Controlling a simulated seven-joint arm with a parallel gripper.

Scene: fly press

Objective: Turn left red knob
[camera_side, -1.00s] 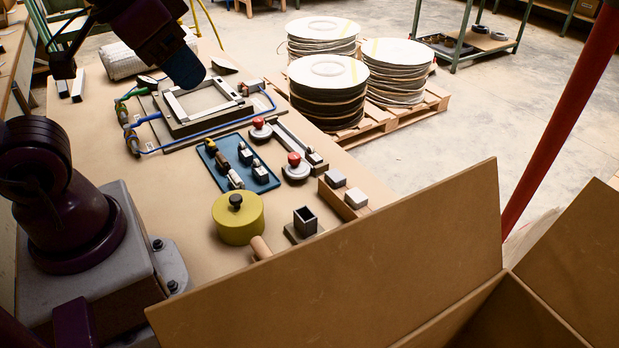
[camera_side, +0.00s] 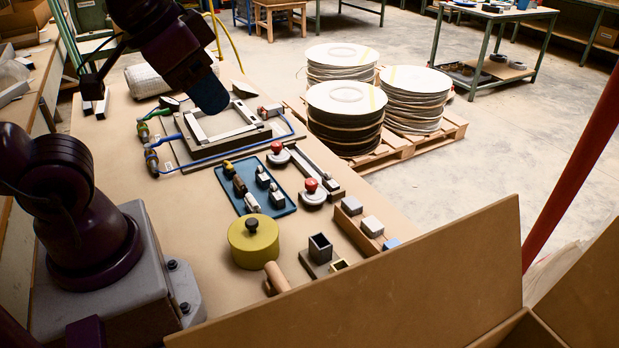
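Two red knobs on round light-grey bases stand on the brown tabletop. The left red knob (camera_side: 277,148) is farther from the camera, just beyond the blue tray. The other red knob (camera_side: 311,185) is nearer and to the right, beside a grey rail. Nothing touches either knob.
A blue tray (camera_side: 243,200) with small fittings lies left of the knobs. A yellow round pot (camera_side: 253,246) and a dark square socket (camera_side: 319,248) stand nearer. A grey frame (camera_side: 228,122) with blue hose lies behind. Large brown panels (camera_side: 380,290) block the front right.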

